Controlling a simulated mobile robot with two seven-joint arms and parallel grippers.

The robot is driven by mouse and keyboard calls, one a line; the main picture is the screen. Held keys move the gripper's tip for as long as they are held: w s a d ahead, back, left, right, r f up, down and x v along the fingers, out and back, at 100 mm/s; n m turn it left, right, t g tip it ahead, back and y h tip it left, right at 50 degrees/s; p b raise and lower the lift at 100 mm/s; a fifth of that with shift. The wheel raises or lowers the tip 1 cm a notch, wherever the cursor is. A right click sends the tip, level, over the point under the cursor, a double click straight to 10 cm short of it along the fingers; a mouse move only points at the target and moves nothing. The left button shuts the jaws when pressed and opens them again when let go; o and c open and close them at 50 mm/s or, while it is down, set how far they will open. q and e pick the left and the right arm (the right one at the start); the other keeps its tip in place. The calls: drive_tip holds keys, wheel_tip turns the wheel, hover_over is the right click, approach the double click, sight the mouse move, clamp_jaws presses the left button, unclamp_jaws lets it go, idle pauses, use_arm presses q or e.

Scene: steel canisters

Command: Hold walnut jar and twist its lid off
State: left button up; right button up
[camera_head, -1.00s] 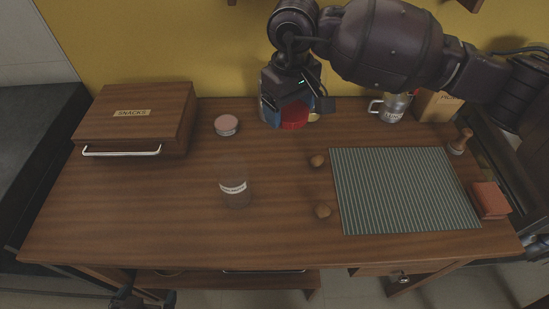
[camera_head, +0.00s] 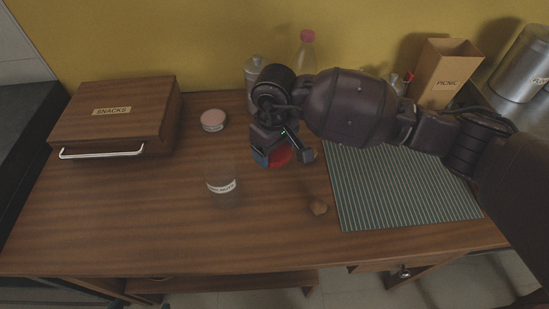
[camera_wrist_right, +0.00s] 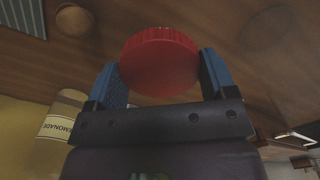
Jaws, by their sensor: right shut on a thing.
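A clear glass jar (camera_head: 222,188) with a white label stands upright on the wooden table in the head view, left of my right gripper. No lid shows on it, and its label is too small to read. My right gripper (camera_head: 280,157) is shut on a red ribbed lid (camera_head: 281,155), above the table to the right of the jar and apart from it. In the right wrist view the red lid (camera_wrist_right: 160,62) sits between the blue finger pads of the gripper (camera_wrist_right: 163,80). My left gripper is not in view.
A low tin with a pink top (camera_head: 213,119), a snacks box (camera_head: 115,115), a pink-capped bottle (camera_head: 306,55) and a picnic box (camera_head: 443,72) stand behind. The front left table is clear.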

sight(275, 160)
wheel_tip(275, 160, down, 4)
drive_tip(key=shift+s+f+b, duration=0.1)
drive_tip(key=shift+b, duration=0.3)
drive_tip(key=shift+f, duration=0.35)
drive_tip(key=shift+r, duration=0.1)
drive_tip(key=shift+f, duration=0.25)
drive_tip(key=o, duration=1)
drive_tip(key=shift+r, duration=0.1)
drive_tip(key=shift+c, duration=0.2)
drive_tip(key=shift+r, duration=0.1)
